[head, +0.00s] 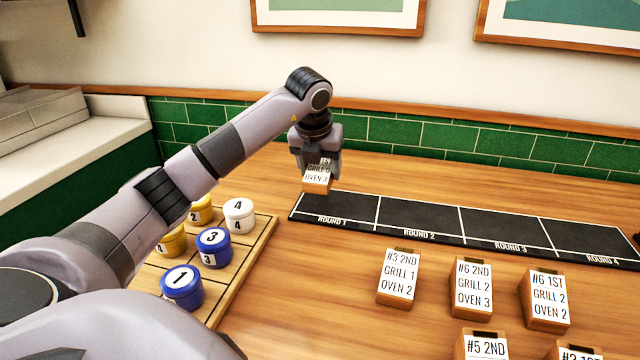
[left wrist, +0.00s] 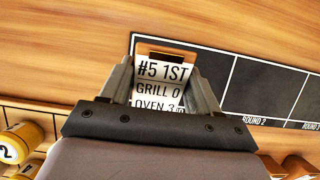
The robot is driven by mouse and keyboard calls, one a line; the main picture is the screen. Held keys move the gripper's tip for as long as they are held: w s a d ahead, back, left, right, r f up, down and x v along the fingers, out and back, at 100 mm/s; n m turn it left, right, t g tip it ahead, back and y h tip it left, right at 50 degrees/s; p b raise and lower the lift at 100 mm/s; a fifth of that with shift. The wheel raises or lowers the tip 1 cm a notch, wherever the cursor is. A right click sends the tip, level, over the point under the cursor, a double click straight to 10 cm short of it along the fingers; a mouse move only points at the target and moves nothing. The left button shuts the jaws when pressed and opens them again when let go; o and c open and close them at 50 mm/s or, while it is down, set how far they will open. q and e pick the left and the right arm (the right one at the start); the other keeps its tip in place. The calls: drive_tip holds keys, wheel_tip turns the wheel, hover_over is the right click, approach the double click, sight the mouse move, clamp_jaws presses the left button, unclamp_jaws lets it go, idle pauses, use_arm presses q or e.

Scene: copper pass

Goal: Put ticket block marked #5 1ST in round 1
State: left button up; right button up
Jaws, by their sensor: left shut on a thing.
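My left gripper (head: 315,168) is shut on the ticket block marked #5 1ST (head: 317,185). Its label, GRILL 0, OVEN 3, reads clearly in the left wrist view (left wrist: 163,83), between the two fingers (left wrist: 162,85). In the head view the block is at the left end of the black strip, by the upper left corner of round 1 (head: 340,207). I cannot tell how far above the table it is. Round 1 holds no block. My right gripper is not in view.
Rounds 2 (head: 418,217), 3 (head: 497,230) and 4 (head: 590,240) are empty. Blocks #3 2ND (head: 399,277), #6 2ND (head: 472,287), #6 1ST (head: 546,299) and #5 2ND (head: 483,345) stand in front. A wooden board (head: 250,262) with numbered pots is at left.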

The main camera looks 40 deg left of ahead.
sight(320, 181)
use_arm(q)
drive_tip(key=shift+f, duration=1.9)
drive_tip(key=shift+f, duration=0.2)
drive_tip(key=o, duration=1.1)
drive_tip(key=shift+r, duration=0.1)
drive_tip(key=shift+r, duration=0.2)
drive_tip(key=v, duration=1.1)
drive_tip(key=shift+s+d+r, duration=0.1)
drive_tip(key=shift+s+r, duration=0.05)
drive_tip(key=shift+r, duration=0.25)
